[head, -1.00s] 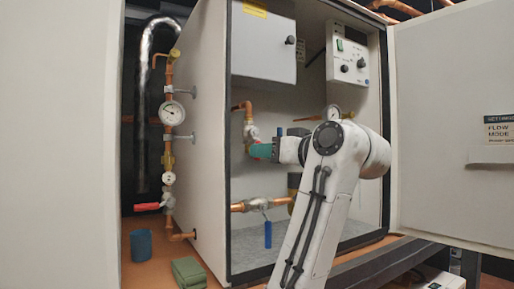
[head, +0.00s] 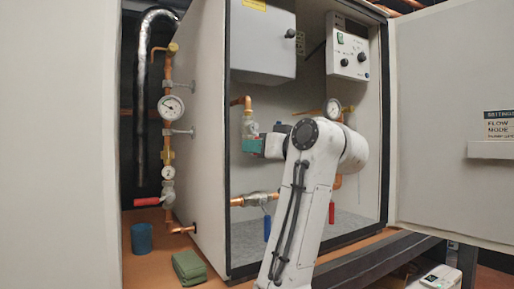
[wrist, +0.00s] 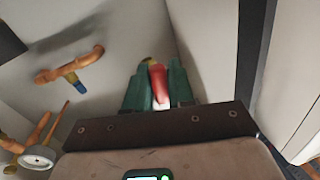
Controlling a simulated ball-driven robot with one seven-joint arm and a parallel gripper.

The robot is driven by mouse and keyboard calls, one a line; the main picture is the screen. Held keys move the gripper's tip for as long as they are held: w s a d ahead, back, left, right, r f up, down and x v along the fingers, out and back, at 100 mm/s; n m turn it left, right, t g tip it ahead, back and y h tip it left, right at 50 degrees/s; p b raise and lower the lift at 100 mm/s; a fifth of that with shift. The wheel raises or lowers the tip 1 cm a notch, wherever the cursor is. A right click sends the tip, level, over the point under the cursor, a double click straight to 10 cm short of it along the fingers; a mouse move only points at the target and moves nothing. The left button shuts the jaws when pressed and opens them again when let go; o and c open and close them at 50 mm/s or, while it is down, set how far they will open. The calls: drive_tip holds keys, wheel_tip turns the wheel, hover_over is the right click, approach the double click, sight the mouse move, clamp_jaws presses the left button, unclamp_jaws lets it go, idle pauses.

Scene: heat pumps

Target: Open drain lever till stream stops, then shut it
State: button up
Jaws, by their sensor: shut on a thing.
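My gripper (head: 250,145) has teal fingers and reaches into the open cabinet, beside the copper pipe and valve (head: 249,122) at its left inner wall. The wrist view shows the fingers shut on a red lever handle (wrist: 158,84), with a pale end toward the palm. The fingers hide much of the handle and its valve joint. Other levers show in the head view: a red one on the outer pipe (head: 147,202), a hanging blue one (head: 267,228), and a hanging red one (head: 331,213). I cannot tell which is the drain lever. No stream is clearly visible.
A blue cup (head: 141,238) and a green folded cloth (head: 188,267) lie on the orange floor outside the cabinet. The open door (head: 440,110) stands at right. A grey box (head: 262,42) and control panel (head: 348,52) hang above my arm.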

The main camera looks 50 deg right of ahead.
drive_tip(key=shift+a, duration=0.1)
clamp_jaws()
drive_tip(key=shift+w+a+r+m+t+h+p, duration=0.25)
drive_tip(key=shift+a+r+m+h+p, duration=0.45)
drive_tip(key=shift+m, duration=2.35)
drive_tip(key=shift+w+a+r+m+t+h+p, duration=0.1)
drive_tip(key=shift+a+r+m+t+h+p, duration=0.55)
drive_tip(key=shift+m, duration=2.45)
drive_tip(key=shift+w+a+r+m+g+h+p, duration=0.15)
drive_tip(key=shift+a+r+m+h+p, duration=0.55)
drive_tip(key=shift+m, duration=2.35)
drive_tip(key=shift+d+r+y, duration=0.25)
drive_tip(key=shift+d, duration=0.05)
drive_tip(key=o, duration=0.7)
unclamp_jaws()
